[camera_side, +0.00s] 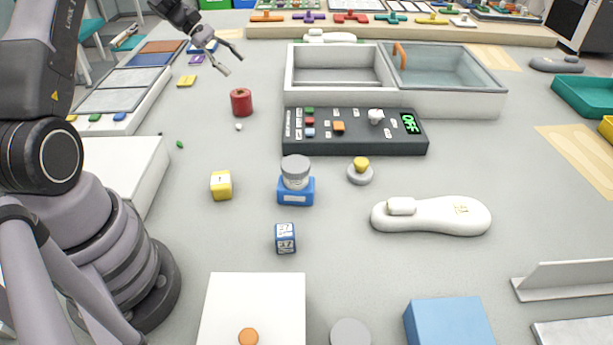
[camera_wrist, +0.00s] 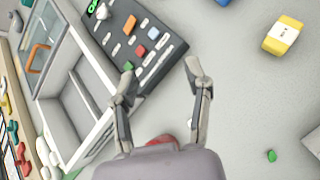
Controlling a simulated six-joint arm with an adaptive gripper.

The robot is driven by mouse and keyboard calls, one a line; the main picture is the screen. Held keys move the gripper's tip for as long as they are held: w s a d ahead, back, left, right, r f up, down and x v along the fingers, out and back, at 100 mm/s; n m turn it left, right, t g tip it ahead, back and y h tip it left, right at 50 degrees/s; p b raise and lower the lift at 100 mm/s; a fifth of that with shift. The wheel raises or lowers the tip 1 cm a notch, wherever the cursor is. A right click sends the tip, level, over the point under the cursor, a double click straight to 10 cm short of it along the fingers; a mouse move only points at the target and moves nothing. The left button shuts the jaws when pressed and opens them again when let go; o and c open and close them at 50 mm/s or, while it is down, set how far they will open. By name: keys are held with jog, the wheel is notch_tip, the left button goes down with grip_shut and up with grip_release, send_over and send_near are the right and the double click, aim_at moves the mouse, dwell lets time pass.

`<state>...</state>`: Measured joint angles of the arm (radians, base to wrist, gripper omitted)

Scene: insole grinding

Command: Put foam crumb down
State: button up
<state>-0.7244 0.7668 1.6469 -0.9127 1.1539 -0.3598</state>
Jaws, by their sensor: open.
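My gripper (camera_side: 232,64) is at the upper left of the side view, raised above the table, with its two fingers apart. In the wrist view my gripper (camera_wrist: 160,78) has nothing between its fingertips. A small whitish crumb (camera_side: 239,127) lies on the grey table just in front of a red cylinder (camera_side: 241,103). A small green bit (camera_side: 180,144) lies to its left; it also shows in the wrist view (camera_wrist: 272,155). I cannot tell which of these is the foam crumb.
A white two-part bin (camera_side: 440,104) with an orange handle stands behind the panel. A yellow block (camera_side: 221,186), a blue-based jar (camera_side: 296,190), a blue cube (camera_side: 286,238) and a white insole-shaped piece (camera_side: 440,216) stand in front.

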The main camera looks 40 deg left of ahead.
jog(key=s+d+r+m+g+y, duration=0.1)
jog(key=s+d+r+m+y, duration=0.1)
jog(key=s+d+r+m, duration=0.4)
jog(key=s+d+r+m+g+y, duration=0.1)
jog(key=s+d+r+m+y, duration=0.2)
jog(key=d+r, duration=0.6)
jog(key=s+d+r+m+t+y, duration=0.1)
jog(key=s+d+m, duration=0.1)
jog(key=s+m, duration=0.3)
jog(key=s+d+r+m+t+y, duration=0.1)
jog(key=s+m, duration=0.4)
jog(key=s, duration=0.9)
jog(key=shift+d+r+t+y, duration=0.25)
jog(key=shift+d+t+y, duration=0.15)
jog(key=shift+d+y, duration=0.3)
